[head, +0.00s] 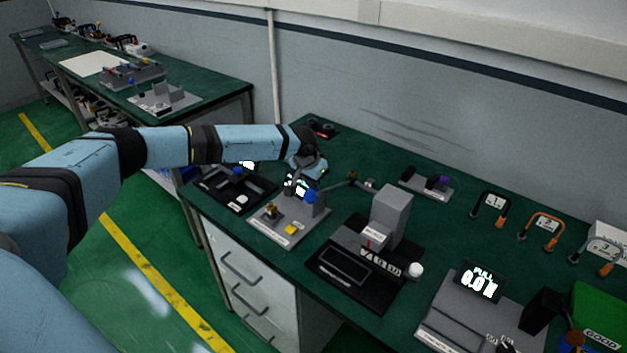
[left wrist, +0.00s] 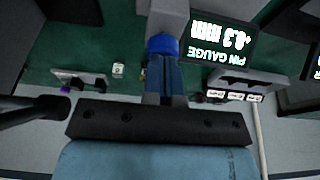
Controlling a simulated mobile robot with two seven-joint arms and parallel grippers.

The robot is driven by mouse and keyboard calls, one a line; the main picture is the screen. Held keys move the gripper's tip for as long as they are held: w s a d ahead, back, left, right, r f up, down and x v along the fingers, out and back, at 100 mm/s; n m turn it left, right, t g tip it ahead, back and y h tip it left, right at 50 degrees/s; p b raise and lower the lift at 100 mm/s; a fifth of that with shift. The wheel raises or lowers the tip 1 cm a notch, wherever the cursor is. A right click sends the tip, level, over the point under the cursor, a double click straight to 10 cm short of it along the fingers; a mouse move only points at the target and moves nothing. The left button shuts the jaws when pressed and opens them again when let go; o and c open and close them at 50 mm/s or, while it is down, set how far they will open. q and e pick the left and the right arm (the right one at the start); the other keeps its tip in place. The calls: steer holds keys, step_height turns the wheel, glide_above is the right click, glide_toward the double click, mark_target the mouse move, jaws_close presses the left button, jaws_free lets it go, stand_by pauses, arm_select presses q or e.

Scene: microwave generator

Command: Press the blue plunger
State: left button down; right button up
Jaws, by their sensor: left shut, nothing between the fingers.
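The blue plunger (head: 311,196) is a round blue cap on a grey block of the pin gauge station (head: 283,236). In the left wrist view the plunger (left wrist: 163,44) is at the top middle, mounted on a grey block. My left gripper (head: 308,180) is over the station, right beside the plunger. In the left wrist view its shut, empty fingers (left wrist: 165,72) point at the blue cap, with their tips at its edge. I cannot tell whether they touch it. The arm's end partly hides the station's display in the head view. My right gripper is not in view.
The pin gauge display (left wrist: 222,42) stands next to the plunger. A black station with a grey block (head: 391,214) is to the right, and a dark tray (head: 240,195) to the left. A scale (head: 465,315) and several cable loops (head: 545,225) lie farther right on the green bench.

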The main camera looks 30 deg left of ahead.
arm_select(q)
step_height(320, 180, up, 5)
steer(key=p, duration=0.5)
steer(key=shift+s+r+b, duration=0.35)
steer(key=shift+r+b, duration=0.1)
steer(key=shift+b, duration=0.3)
steer(key=v, duration=0.8)
steer(key=shift+b, duration=0.45)
steer(key=shift+w, duration=0.1)
